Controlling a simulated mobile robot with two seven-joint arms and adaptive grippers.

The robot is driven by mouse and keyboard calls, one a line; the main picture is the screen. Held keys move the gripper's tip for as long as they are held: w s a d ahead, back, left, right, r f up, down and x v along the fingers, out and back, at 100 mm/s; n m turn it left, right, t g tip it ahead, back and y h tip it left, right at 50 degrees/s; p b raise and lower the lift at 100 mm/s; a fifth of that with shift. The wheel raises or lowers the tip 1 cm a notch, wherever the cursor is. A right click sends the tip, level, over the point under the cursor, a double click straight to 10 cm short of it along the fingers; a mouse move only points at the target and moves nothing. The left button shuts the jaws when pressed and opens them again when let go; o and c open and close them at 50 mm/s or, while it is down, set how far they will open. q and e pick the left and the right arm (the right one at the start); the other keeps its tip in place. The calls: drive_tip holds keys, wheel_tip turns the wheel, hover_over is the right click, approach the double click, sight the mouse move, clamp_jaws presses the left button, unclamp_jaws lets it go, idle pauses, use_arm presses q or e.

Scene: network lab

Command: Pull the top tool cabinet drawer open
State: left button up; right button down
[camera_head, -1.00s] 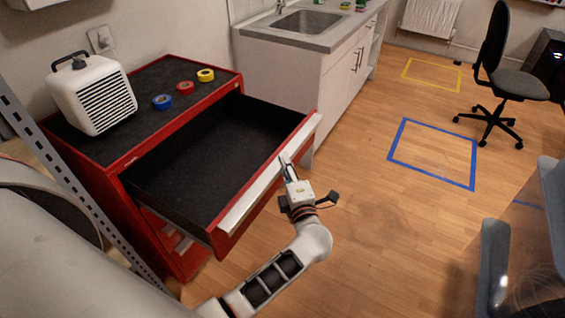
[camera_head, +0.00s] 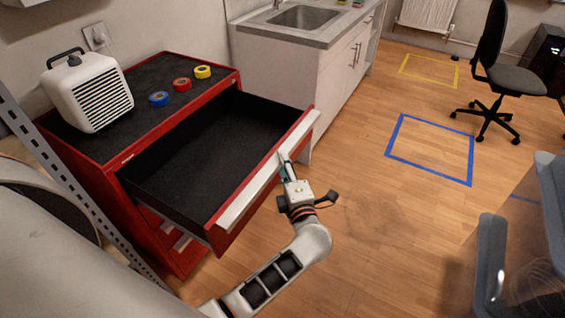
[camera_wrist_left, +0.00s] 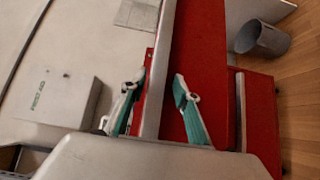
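The red tool cabinet (camera_head: 98,150) has its top drawer (camera_head: 205,160) pulled far out, showing an empty black interior. A pale handle strip (camera_head: 266,172) runs along the drawer's front edge. My left gripper (camera_head: 284,162) is at the middle of this strip. In the left wrist view the handle strip (camera_wrist_left: 161,70) passes between the two fingers of my left gripper (camera_wrist_left: 159,76). The fingers are apart, with red drawer surface showing on both sides of the strip, so the gripper looks open around it. My right gripper is not in view.
A white heater (camera_head: 88,92) and blue, red and yellow tape rolls (camera_head: 181,85) rest on the cabinet top. A sink counter (camera_head: 290,40) stands beyond. Clear wooden floor (camera_head: 370,215) lies right of the drawer; an office chair (camera_head: 510,82) is farther off.

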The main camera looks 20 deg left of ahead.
use_arm(q)
drive_tip(key=v, duration=0.7)
drive_tip(key=shift+s+d, duration=0.25)
drive_tip(key=shift+w+f, duration=0.1)
drive_tip(key=shift+f, duration=0.05)
drive_tip(key=x, duration=0.8)
drive_tip(key=shift+w+a, duration=0.1)
drive_tip(key=shift+a, duration=0.05)
drive_tip(key=shift+r, duration=0.3)
